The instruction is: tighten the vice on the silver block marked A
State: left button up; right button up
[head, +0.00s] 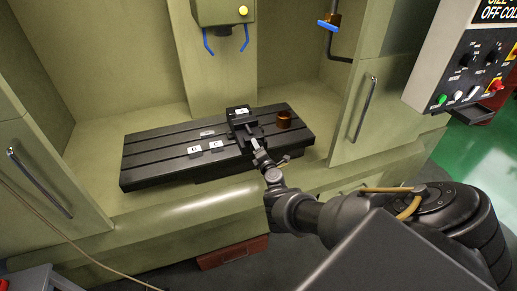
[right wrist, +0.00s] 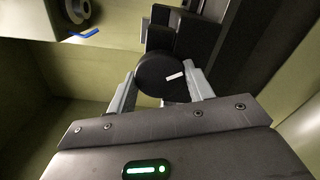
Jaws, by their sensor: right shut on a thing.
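The dark vice (head: 238,125) stands on the black slotted machine table (head: 150,170). A block with a white label (head: 241,111) shows at the top of the vice; the letter is too small to read. My right gripper (head: 257,147) reaches the near side of the vice. In the right wrist view its two fingers (right wrist: 161,78) are shut on the sides of a round black knob (right wrist: 153,72) with a white mark. Dark vice parts (right wrist: 160,38) show behind the knob. The block itself cannot be made out in the wrist view. My left gripper is not in view.
Two pieces with white labels (head: 194,151) (head: 216,145) and a small flat plate (head: 207,133) lie on the table left of the vice. A copper-coloured cylinder (head: 284,120) stands to its right. Blue-tipped nozzles (head: 208,42) hang above. A cabinet door (head: 372,100) stands at right.

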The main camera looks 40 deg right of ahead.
jog(key=m, duration=0.5)
jog(key=shift+m, duration=0.3)
dwell(0.4)
jog(key=o, duration=1)
jog(key=shift+c, duration=0.2)
